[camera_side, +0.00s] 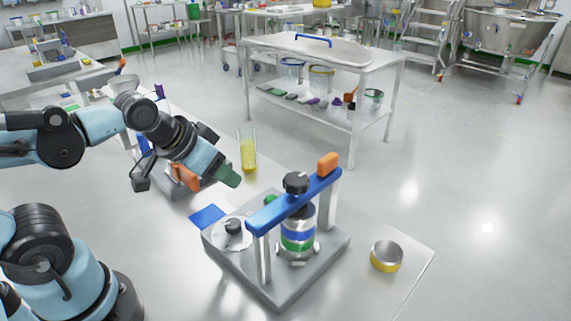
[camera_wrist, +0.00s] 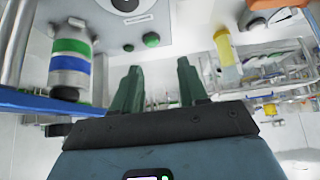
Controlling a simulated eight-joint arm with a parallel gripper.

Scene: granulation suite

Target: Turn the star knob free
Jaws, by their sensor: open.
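The black star knob (camera_side: 295,182) sits on top of the blue crossbar (camera_side: 268,214) of a clamp frame. The crossbar lies over a banded metal cylinder (camera_side: 298,235) with blue and green stripes. In the wrist view, which looks upside down, the cylinder (camera_wrist: 70,60) is at left, and a dark shape that looks like the knob (camera_wrist: 57,129) shows past the crossbar (camera_wrist: 45,102). My gripper (camera_side: 231,178) is up and left of the knob in the side view, apart from it. Its green fingers (camera_wrist: 158,85) are open with nothing between them.
The frame stands on a grey base plate (camera_side: 285,295) with a second black knob (camera_side: 232,226) on a dial. An orange block (camera_side: 328,163) tops the crossbar's far end. A glass of yellow liquid (camera_side: 248,153) stands behind; a metal cup (camera_side: 386,256) stands right.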

